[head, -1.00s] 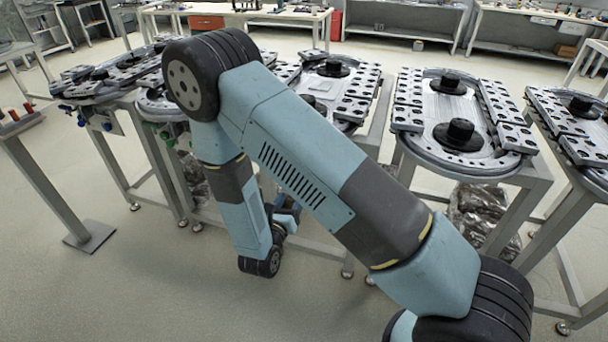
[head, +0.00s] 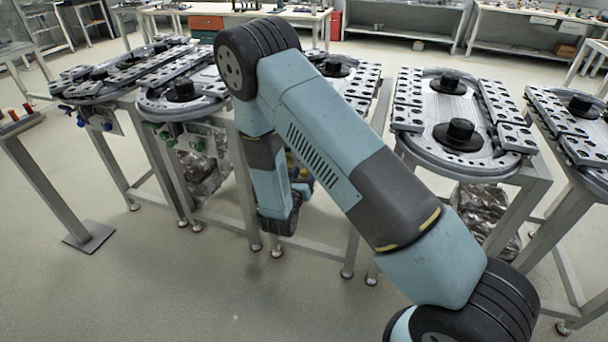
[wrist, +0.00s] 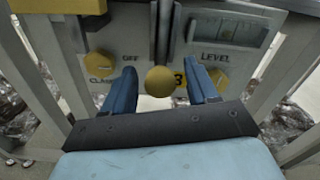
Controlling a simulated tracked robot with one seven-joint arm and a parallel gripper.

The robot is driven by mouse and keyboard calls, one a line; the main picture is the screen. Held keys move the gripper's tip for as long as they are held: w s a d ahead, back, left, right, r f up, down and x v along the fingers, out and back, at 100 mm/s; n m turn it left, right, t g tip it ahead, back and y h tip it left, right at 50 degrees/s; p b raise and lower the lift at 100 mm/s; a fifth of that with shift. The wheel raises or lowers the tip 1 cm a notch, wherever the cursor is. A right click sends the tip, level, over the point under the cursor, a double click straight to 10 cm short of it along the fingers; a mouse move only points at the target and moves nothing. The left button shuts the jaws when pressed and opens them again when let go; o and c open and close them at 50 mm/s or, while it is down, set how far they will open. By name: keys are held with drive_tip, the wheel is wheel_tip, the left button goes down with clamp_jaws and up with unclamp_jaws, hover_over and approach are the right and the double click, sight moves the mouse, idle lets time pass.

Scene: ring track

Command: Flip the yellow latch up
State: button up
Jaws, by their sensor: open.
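In the wrist view a grey panel faces me. A dark vertical lever at its middle ends below in a round yellow knob (wrist: 159,81), which looks like the yellow latch hanging down. My gripper (wrist: 162,73) is open, with one blue finger on each side of the yellow knob. I cannot tell whether either finger touches it. In the head view my arm hides the gripper and the latch.
The panel also has a yellow dial (wrist: 104,66) by "CLAMP" and "OFF", and a yellow part (wrist: 219,79) partly behind the right finger. A "LEVEL" window (wrist: 229,30) is above. Ring-track tables (head: 460,160) stand side by side. Open floor (head: 190,290) lies in front.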

drive_tip(key=shift+c, duration=0.4)
clamp_jaws()
